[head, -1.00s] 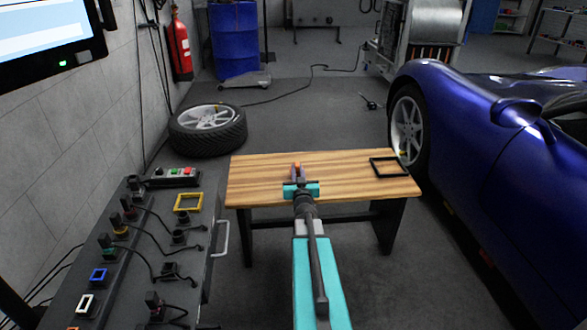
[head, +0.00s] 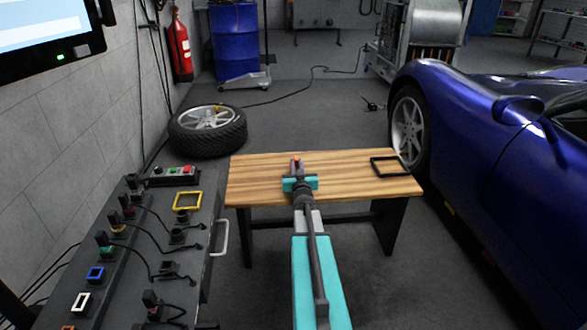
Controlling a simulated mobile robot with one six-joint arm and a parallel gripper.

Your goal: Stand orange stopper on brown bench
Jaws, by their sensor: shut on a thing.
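The brown bench (head: 335,182) is a wooden-topped table in the middle of the head view. My gripper (head: 296,166) is over the left-middle part of its top. It is shut on the orange stopper (head: 296,159), of which only a small orange part shows between the dark fingers. The rest of the stopper is hidden by the fingers. I cannot tell whether the stopper touches the bench top.
A black square frame (head: 374,168) lies at the bench's right end. A dark cabinet (head: 138,255) with cables, switches and a yellow frame (head: 188,201) stands at left. A blue car (head: 480,150) is close on the right. The bench top beside my gripper is clear.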

